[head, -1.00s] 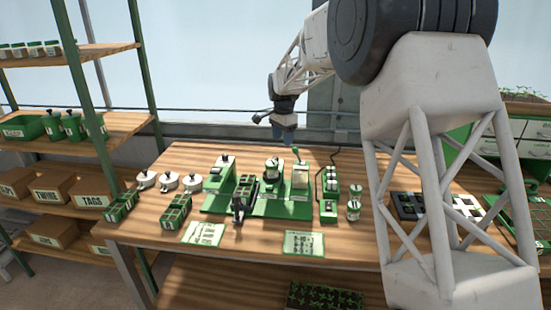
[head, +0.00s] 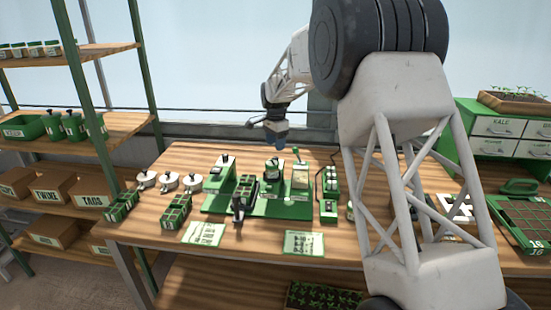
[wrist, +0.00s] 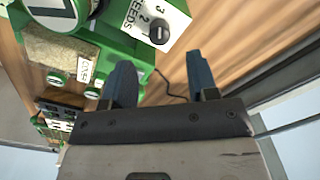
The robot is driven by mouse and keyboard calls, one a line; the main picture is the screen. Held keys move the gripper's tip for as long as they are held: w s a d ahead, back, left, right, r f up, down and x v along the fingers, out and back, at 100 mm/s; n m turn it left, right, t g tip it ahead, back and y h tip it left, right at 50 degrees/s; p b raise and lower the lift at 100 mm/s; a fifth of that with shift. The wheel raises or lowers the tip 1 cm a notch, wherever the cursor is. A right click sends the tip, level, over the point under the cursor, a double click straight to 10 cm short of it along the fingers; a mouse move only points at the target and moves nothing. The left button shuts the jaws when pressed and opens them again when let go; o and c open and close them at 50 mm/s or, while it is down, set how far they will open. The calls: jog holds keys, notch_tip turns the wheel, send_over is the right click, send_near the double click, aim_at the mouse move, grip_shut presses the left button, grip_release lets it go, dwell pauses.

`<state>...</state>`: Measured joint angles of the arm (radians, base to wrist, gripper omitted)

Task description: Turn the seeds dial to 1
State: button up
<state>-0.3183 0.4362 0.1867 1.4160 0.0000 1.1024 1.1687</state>
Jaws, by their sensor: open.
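The seeds dial (wrist: 158,34) is a small dark round knob on a white plate (wrist: 172,14) lettered SEEDS, at the top of the wrist view. The numbers 3 and 2 show beside it; I cannot tell which number it points to. My gripper (wrist: 158,60) is open and empty, its two blue fingers spread apart below the dial in the picture and not touching it. In the head view my gripper (head: 277,136) hangs over the back of the green seeder (head: 262,207). The dial is too small to make out there.
A black cable (wrist: 172,90) runs over the wood near the fingers. On the bench (head: 150,240) stand white-lidded pots (head: 146,180), green seed trays (head: 175,212) and two instruction cards (head: 303,244). Shelves with boxes are at the left. The bench front is mostly clear.

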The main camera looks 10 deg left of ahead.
aim_at(275, 157)
jog(key=shift+f, duration=3.35)
jog(key=shift+c, duration=0.2)
jog(key=c, duration=0.9)
